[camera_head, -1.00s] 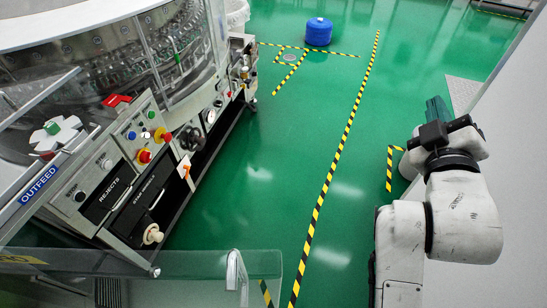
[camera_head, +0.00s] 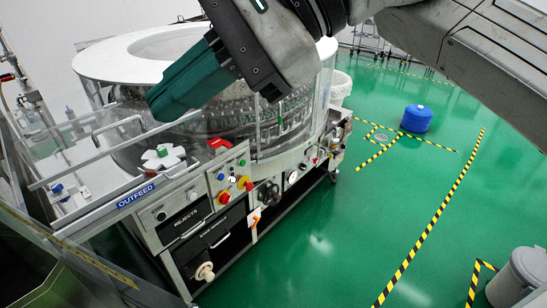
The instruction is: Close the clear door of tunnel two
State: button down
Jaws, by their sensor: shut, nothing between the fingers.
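My gripper (camera_head: 165,103) hangs at the upper middle of the head view, its green fingers pointing down and left. The fingers are shut and hold nothing. In the picture they overlap the rotary washer (camera_head: 110,62), and I cannot tell how far in front of it they are. No label for tunnel two is readable, so I cannot tell which clear panel is its door. A clear cover with a bar handle (camera_head: 118,124) stands over the outfeed end of the washer. A framed edge (camera_head: 85,262) crosses the lower left corner.
The washer's front carries an outfeed label (camera_head: 136,195), a rejects drawer (camera_head: 185,222) and several knobs. A blue drum (camera_head: 416,118) stands on the green floor. A grey bin (camera_head: 522,275) is at lower right.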

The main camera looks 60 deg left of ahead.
jog(key=w+d+r+n+t+h, duration=0.1)
jog(key=w+d+n+t+h, duration=0.2)
jog(key=w+d+t+h, duration=0.55)
jog(key=s+d+f+g+y+p, duration=0.1)
jog(key=s+d+f+g, duration=0.1)
jog(key=s+d+f, duration=0.3)
jog(key=shift+s+d+f, duration=0.15)
jog(key=shift+s+f, duration=1.7)
jog(key=shift+s, duration=0.25)
jog(key=shift+s+d, duration=0.1)
